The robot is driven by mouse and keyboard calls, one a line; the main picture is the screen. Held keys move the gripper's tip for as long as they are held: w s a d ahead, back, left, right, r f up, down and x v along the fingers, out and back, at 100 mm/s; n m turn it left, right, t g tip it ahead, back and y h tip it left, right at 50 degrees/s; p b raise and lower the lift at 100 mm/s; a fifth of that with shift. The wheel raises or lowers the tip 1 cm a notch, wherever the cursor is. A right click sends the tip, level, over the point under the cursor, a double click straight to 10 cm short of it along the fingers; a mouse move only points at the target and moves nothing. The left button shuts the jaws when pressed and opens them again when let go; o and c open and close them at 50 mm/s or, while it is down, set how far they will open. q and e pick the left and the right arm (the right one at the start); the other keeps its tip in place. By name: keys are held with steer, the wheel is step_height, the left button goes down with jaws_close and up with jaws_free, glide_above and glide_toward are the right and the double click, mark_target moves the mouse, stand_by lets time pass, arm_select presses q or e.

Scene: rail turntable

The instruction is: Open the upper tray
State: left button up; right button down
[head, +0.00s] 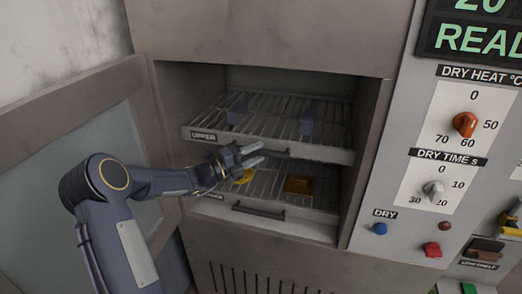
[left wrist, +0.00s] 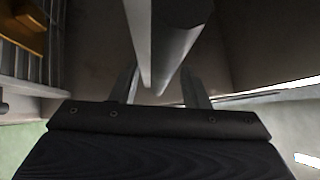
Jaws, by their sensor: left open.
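The upper tray (head: 205,135) is a wire rack with a pale front panel labelled UPPER, inside the open cabinet. Its dark bar handle (head: 278,153) is on the front panel. My left gripper (head: 255,155) is open at this handle, in front of the panel, and partly covers it. In the left wrist view, a grey bar (left wrist: 160,50) runs between the two spread fingers (left wrist: 163,88); whether they touch it I cannot tell. My right gripper is not in view.
Below is the lower tray (head: 265,222) with its own handle; yellow pieces (head: 299,185) lie on it. Two blue-grey pieces (head: 307,120) are on the upper rack. The open door (head: 75,150) is at left, the control panel (head: 450,150) at right.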

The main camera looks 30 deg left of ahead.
arm_select(q)
steer(key=shift+x, duration=0.8)
jaws_close()
